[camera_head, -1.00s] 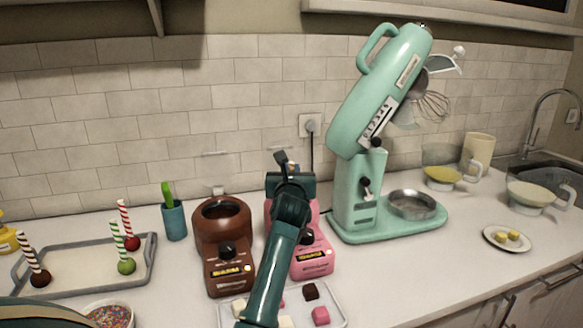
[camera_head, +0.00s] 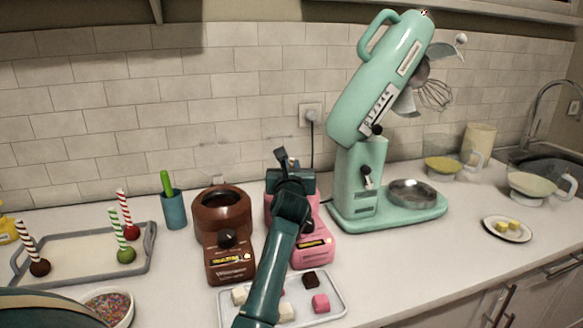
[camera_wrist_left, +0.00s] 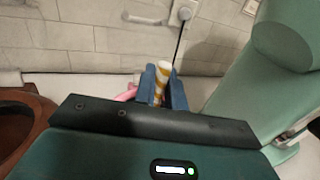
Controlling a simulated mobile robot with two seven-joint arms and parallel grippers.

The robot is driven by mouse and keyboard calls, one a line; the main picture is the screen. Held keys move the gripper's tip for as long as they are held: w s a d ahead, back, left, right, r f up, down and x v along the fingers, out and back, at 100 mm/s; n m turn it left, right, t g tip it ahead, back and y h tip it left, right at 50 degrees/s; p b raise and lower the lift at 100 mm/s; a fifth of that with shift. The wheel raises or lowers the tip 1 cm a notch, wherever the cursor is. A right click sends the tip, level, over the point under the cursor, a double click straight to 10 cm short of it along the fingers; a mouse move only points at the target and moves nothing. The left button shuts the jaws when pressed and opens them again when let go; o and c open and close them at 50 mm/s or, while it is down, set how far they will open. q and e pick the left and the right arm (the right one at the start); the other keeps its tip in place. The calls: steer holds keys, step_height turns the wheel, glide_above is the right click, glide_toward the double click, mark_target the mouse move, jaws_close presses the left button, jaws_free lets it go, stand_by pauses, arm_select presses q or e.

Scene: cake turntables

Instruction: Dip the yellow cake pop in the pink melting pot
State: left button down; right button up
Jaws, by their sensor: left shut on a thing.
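My left gripper (camera_head: 288,170) is over the back part of the pink melting pot (camera_head: 312,248), its arm crossing in front of the pot. In the left wrist view the gripper (camera_wrist_left: 165,88) is shut on the yellow-and-white striped stick (camera_wrist_left: 162,78) of the yellow cake pop. The stick's upper end sticks up between the fingers. The cake ball is hidden below the gripper, so I cannot tell whether it touches the pot's contents. A bit of the pink pot (camera_wrist_left: 125,95) shows left of the fingers. My right gripper is not in view.
A brown melting pot (camera_head: 229,245) stands close on the left, a mint stand mixer (camera_head: 355,190) close on the right. A tray (camera_head: 338,312) of colored cubes lies in front. Other cake pops rest on a grey tray (camera_head: 75,280) at left, beside a sprinkle bowl (camera_head: 128,318).

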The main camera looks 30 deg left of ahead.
arm_select(q)
steer(key=shift+f, duration=0.5)
stand_by(0.5)
stand_by(0.3)
